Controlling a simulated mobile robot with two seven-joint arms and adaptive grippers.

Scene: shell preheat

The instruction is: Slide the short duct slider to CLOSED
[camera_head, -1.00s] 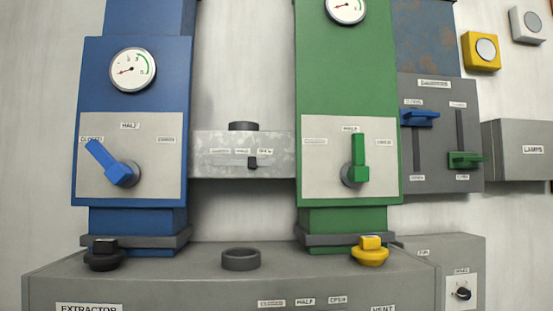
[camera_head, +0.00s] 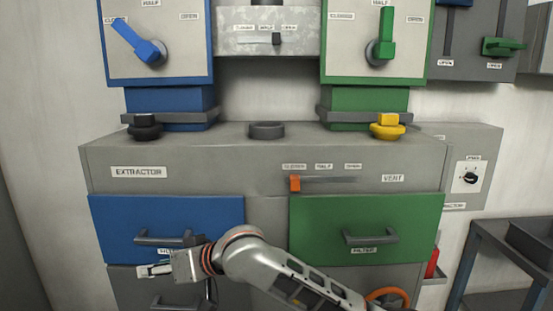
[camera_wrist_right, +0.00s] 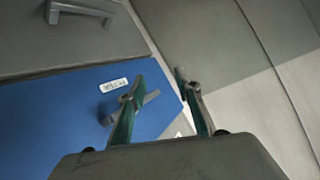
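The short grey duct (camera_head: 235,42) spans between the blue and green columns at the top of the head view. Its slider, a small black knob (camera_head: 276,38), sits in a thin horizontal slot. The knob is towards the right end, below and between the HALF and OPEN labels. My right gripper (camera_head: 142,271) is far below and left of the slider, in front of the lower drawers. In the right wrist view my right gripper (camera_wrist_right: 158,78) is open, its fingers apart with nothing between them. It faces the blue drawer (camera_wrist_right: 60,125). My left gripper is not in view.
An orange slider (camera_head: 295,183) on the cabinet front sits at its CLOSED end. Black (camera_head: 145,127) and yellow (camera_head: 388,127) knobs and a dark ring (camera_head: 267,130) stand on the cabinet top. Blue (camera_head: 138,41) and green (camera_head: 387,38) levers flank the duct. A green drawer (camera_head: 320,232) is at right.

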